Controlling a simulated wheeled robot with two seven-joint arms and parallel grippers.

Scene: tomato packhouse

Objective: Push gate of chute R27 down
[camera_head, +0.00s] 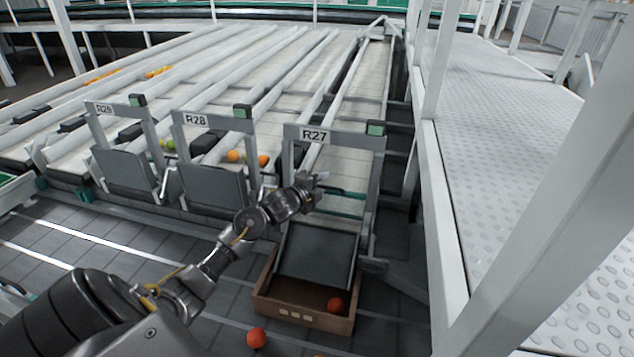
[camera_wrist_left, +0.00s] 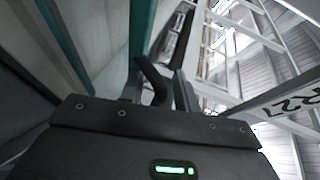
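The R27 chute frame (camera_head: 314,135) stands at the right of the row and its sign (camera_wrist_left: 290,103) shows at the right of the left wrist view. Its dark gate (camera_head: 318,255) is tilted down, sloping from the chute mouth into the brown crate. The gates of the two chutes to the left stand upright. My left gripper (camera_head: 314,184) is at the R27 opening, above the upper edge of the gate and apart from its face. Its dark fingers (camera_wrist_left: 168,85) show in the wrist view, but their gap is unclear. My right gripper is not in view.
The brown crate (camera_head: 303,318) on the floor holds a red tomato (camera_head: 336,305). Another tomato (camera_head: 257,337) lies on the floor in front. A raised metal walkway (camera_head: 490,130) with white posts bounds the right side. The R28 gate (camera_head: 213,187) is just left.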

